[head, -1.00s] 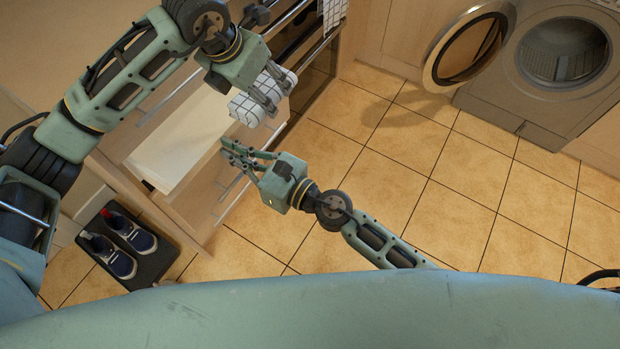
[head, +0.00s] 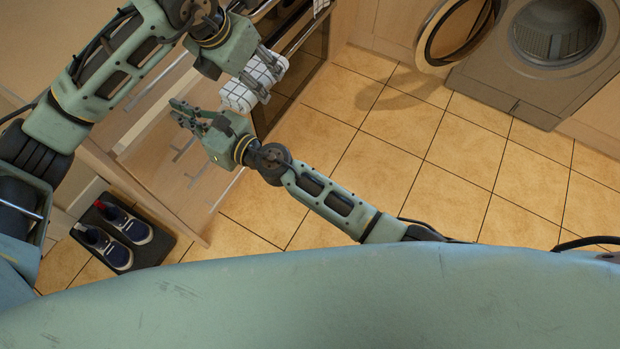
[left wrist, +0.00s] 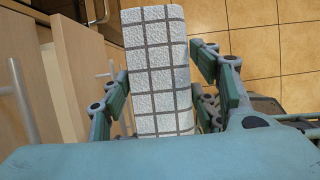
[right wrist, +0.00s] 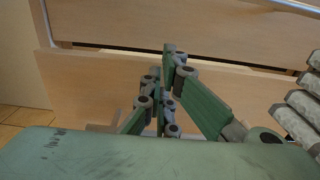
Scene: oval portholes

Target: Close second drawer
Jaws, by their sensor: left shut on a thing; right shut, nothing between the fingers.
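The second drawer (right wrist: 240,88) shows in the right wrist view as a pale wooden front, with a narrow dark gap behind its top edge. My right gripper (head: 178,108) is shut and empty at the drawer fronts. In the right wrist view its fingers (right wrist: 168,75) overlap this front; I cannot tell whether they touch it. My left gripper (head: 262,82) is shut on a white cloth with a dark grid (head: 240,97), held above the floor beside the cabinet. The cloth (left wrist: 157,70) sits between its fingers in the left wrist view. My arms hide part of the drawers.
Several drawer handles (head: 186,148) stick out from the cabinet. Dark shoes (head: 118,232) stand on a dark mat at lower left. An oven (head: 290,65) is beyond the drawers. A washing machine (head: 535,85) with its door (head: 450,38) open is at upper right. The tiled floor between is clear.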

